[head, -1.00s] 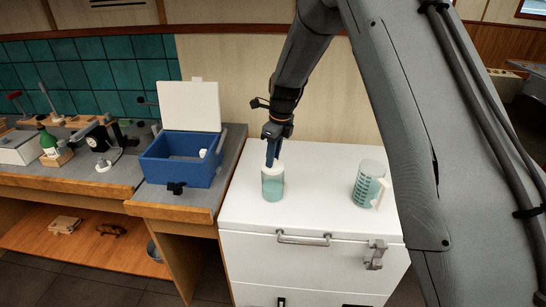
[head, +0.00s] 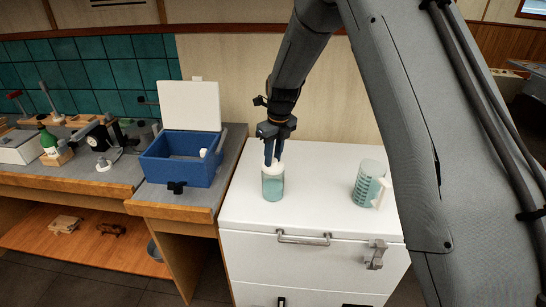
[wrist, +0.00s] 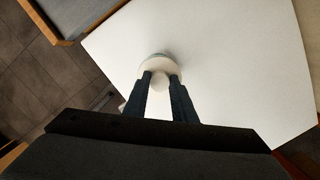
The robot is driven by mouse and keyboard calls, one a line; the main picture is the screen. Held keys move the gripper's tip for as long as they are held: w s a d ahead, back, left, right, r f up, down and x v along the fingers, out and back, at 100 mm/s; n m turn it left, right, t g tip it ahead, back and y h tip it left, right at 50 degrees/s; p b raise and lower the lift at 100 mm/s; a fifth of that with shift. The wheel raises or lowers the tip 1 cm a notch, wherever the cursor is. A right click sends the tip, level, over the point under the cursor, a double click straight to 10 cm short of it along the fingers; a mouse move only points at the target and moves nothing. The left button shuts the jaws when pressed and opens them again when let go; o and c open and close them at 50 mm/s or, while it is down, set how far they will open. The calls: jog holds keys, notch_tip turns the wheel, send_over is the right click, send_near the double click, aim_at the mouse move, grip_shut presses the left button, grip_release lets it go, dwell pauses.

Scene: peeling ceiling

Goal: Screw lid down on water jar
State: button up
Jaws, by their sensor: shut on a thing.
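The water jar (head: 273,186) is clear with pale teal water and stands upright on the white chest top. Its white lid (head: 266,171) sits on the jar's mouth; I cannot tell how tightly. In the wrist view the round lid (wrist: 148,67) has a pale knob (wrist: 159,83) between my fingers. My gripper (head: 273,163) points down from above the jar and is shut on the lid's knob. In the wrist view my gripper (wrist: 160,77) has one finger on each side of the knob.
A measuring jug (head: 368,184) with teal liquid stands to the right on the white chest (head: 320,218). A blue cooler box (head: 165,168) with its white lid raised stands on the bench to the left. The chest top around the jar is clear.

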jog(key=o, duration=0.8)
jog(key=shift+o, duration=0.2)
jog(key=r+b, duration=0.1)
jog(key=r, duration=0.1)
jog(key=r+b, duration=0.1)
jog(key=r, duration=0.2)
jog(key=s+r+b, duration=0.1)
jog(key=r, duration=0.1)
jog(key=shift+d+r, duration=0.15)
jog(key=shift+d, duration=0.2)
notch_tip(320, 180, up, 4)
jog(key=p, duration=0.2)
jog(key=shift+r+p, duration=0.2)
jog(key=shift+p, duration=0.2)
